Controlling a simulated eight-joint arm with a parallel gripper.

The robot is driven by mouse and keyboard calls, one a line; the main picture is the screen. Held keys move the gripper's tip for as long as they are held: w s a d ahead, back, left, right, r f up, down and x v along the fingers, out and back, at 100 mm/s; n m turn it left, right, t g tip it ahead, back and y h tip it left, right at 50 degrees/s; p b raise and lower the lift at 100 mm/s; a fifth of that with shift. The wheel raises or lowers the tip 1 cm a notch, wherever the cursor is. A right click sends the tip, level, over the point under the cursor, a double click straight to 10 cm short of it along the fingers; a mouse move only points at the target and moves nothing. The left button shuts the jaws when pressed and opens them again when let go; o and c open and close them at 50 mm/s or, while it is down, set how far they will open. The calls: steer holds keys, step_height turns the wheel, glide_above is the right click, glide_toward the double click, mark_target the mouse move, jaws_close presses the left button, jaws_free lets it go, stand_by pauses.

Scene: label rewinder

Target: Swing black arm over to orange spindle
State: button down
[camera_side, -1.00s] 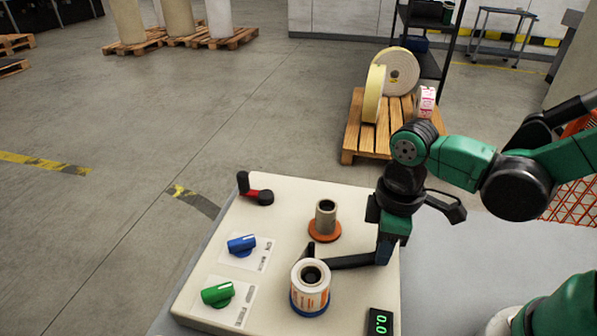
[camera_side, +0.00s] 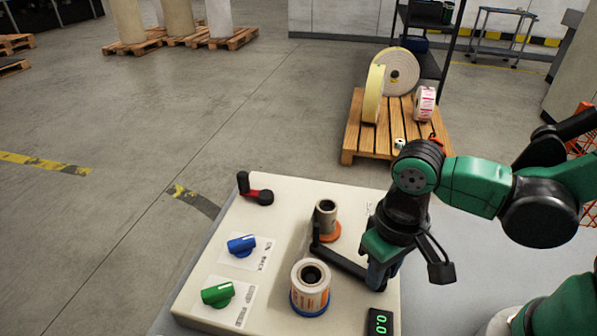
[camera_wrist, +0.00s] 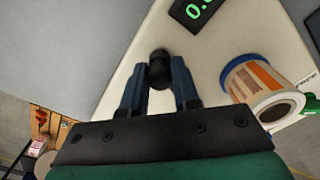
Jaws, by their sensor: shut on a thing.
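The black arm (camera_side: 342,262) lies low over the cream machine top in the side view, running from my gripper up-left to a short upright post by the orange spindle. The orange spindle (camera_side: 328,235) has a grey core on an orange disc; the post overlaps its lower left edge in the picture, and I cannot tell if they touch. My gripper (camera_side: 378,277) is at the black arm's right end. In the wrist view my gripper (camera_wrist: 160,88) has its two blue fingers closed around a black knob (camera_wrist: 160,65). The orange spindle is not visible in the wrist view.
A label roll (camera_side: 311,283) on a blue base stands just left of the black arm. Blue (camera_side: 241,245) and green (camera_side: 217,293) knobs, a red-and-black crank (camera_side: 256,192) and a green-digit display (camera_side: 380,322) are also on the machine top (camera_side: 280,206).

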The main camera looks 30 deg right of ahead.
steer(key=shift+a+m, duration=0.3)
steer(key=shift+m, duration=0.1)
steer(key=c, duration=0.7)
jaws_free()
steer(key=shift+o, duration=0.2)
steer(key=shift+r, duration=2.85)
steer(key=w+d+r+t, duration=0.2)
steer(key=w+d+t, duration=0.4)
steer(key=d, duration=0.4)
steer(key=shift+w+r+n+t, duration=0.35)
steer(key=shift+n+t, duration=0.05)
steer(key=shift+t, duration=0.2)
